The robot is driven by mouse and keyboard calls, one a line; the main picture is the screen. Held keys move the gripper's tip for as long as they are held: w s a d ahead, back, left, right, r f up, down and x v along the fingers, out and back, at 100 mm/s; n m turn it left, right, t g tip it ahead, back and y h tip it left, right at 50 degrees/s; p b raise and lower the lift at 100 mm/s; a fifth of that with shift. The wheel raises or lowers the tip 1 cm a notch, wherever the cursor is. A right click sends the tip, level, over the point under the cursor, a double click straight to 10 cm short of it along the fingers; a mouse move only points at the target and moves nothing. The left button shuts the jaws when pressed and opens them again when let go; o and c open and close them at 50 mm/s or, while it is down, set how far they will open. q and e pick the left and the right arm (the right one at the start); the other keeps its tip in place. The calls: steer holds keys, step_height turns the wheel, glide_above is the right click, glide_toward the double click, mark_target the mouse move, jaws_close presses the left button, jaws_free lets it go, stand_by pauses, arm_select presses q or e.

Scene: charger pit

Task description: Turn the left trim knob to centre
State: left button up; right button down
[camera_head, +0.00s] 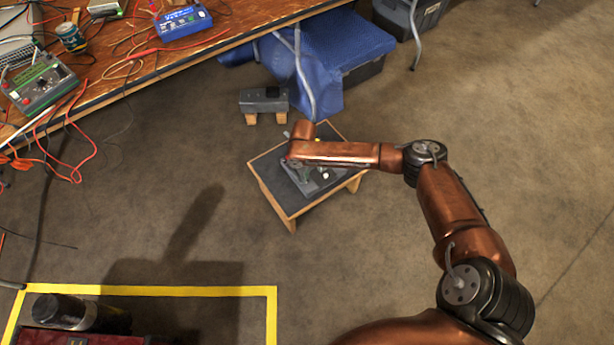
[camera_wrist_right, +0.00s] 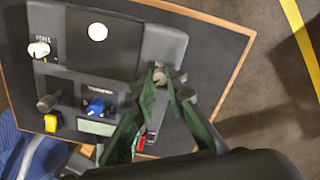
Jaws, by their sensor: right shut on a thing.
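A grey control panel (camera_head: 325,186) lies on a small dark-topped table (camera_head: 264,168). In the right wrist view the panel (camera_wrist_right: 120,75) carries a white knob (camera_wrist_right: 38,49), a dark grey knob (camera_wrist_right: 47,103), a blue knob (camera_wrist_right: 96,105) and a yellow button (camera_wrist_right: 53,122). My right gripper (camera_wrist_right: 160,84) has its green fingers closed around a small pale grey knob (camera_wrist_right: 158,74) on the panel's right strip. I cannot read a label marking it as the left trim knob, nor its angle. In the head view my forearm covers much of the panel and right gripper (camera_head: 302,171).
A cluttered workbench (camera_head: 150,58) with cables stands at the upper left. A grey box on wooden blocks (camera_head: 263,101) and a blue-covered crate (camera_head: 340,45) stand behind the table. Yellow floor tape (camera_head: 150,290) runs in front. Floor on the right is clear.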

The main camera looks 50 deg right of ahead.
steer(key=n+p, duration=0.1)
steer(key=n, duration=0.1)
steer(key=shift+r+n+p, duration=0.2)
steer(key=shift+n+p, duration=0.1)
steer(key=shift+p, duration=0.1)
steer(key=shift+f+n+p, duration=0.1)
steer(key=shift+n+p, duration=0.25)
steer(key=shift+n, duration=0.45)
steer(key=shift+n+p, duration=0.3)
steer(key=shift+n, duration=0.9)
arm_select(q)
step_height(320, 180, up, 6)
steer(key=s+g, duration=0.2)
steer(key=shift+g, duration=0.4)
arm_select(e)
steer(key=shift+f+n, duration=0.15)
steer(key=shift+n, duration=0.95)
steer(key=c, duration=2.2)
jaws_free()
